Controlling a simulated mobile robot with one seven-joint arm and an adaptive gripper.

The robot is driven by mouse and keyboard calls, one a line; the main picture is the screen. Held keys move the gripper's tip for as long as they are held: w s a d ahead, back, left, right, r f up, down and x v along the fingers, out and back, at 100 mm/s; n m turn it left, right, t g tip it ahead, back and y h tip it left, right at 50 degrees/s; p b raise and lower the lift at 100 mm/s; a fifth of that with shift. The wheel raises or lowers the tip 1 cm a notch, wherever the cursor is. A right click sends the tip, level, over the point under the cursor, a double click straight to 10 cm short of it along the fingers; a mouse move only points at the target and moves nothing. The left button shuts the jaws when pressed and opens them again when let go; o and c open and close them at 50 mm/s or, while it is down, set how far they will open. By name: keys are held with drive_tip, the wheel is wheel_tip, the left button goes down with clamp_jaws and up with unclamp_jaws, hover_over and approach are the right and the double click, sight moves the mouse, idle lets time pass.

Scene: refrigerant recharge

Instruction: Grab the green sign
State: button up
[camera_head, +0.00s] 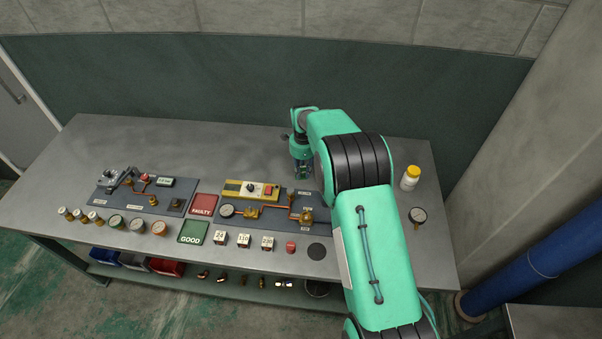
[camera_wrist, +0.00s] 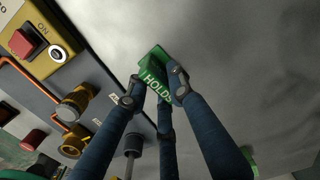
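The green sign (camera_wrist: 154,84) is a small block with "HOLDS" lettered on its face. In the wrist view it sits between the fingertips of my gripper (camera_wrist: 156,85), with fingertips against its left and right sides. The gripper looks shut on it. I cannot tell whether the sign touches the table. In the head view my gripper (camera_head: 303,170) points down at the back of the table, right of the yellow box, and the sign is too small to make out there.
The grey table (camera_head: 255,150) holds a panel with a yellow box (camera_head: 249,190) and brass fittings left of my gripper. A green "GOOD" mat (camera_head: 192,232) and red "FAULTY" mat (camera_head: 203,205) lie in front.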

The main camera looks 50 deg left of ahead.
sight(303, 167)
clamp_jaws()
drive_tip(key=shift+r, duration=0.1)
drive_tip(key=shift+r, duration=1.5)
drive_tip(key=shift+s+d+r, duration=0.1)
drive_tip(key=shift+d+r, duration=0.05)
drive_tip(key=shift+r, duration=0.1)
drive_tip(key=s+d, duration=0.2)
drive_tip(key=d, duration=0.2)
drive_tip(key=s+d+r, duration=0.1)
drive_tip(key=s+d, duration=0.2)
drive_tip(key=d, duration=0.2)
drive_tip(key=s+d, duration=0.2)
drive_tip(key=d, duration=0.2)
drive_tip(key=shift+s+d+r, duration=0.2)
drive_tip(key=shift+s+d, duration=0.1)
